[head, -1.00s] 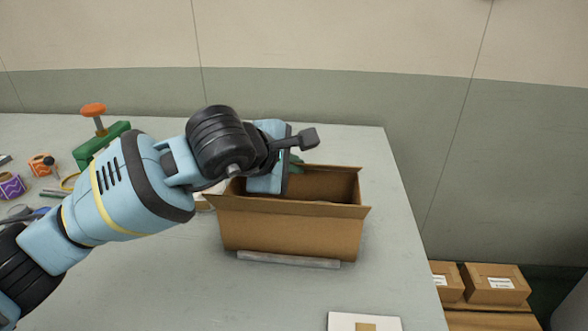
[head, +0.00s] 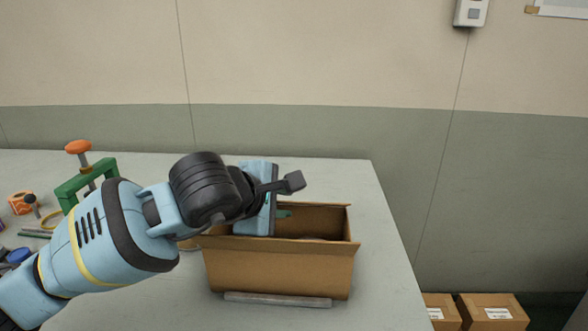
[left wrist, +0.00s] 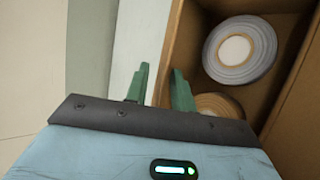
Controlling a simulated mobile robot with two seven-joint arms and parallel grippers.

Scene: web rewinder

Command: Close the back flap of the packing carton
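The brown packing carton (head: 280,272) stands open on the grey table. Its near flap sticks out towards me along the front rim. The back rim (head: 325,206) shows, but I cannot clearly make out the back flap there. My left gripper (head: 283,213) is over the back left part of the carton, partly hidden by its own wrist. In the left wrist view its two green fingers (left wrist: 160,85) are apart, with a carton edge (left wrist: 170,55) showing between them; I cannot tell whether they touch it. My right gripper is not in view.
A grey bar (head: 278,300) lies along the carton's front base. A green clamp with an orange knob (head: 78,147) and small items stand at the left of the table (head: 385,270). The table right of the carton is clear. Cartons (head: 493,310) sit lower right.

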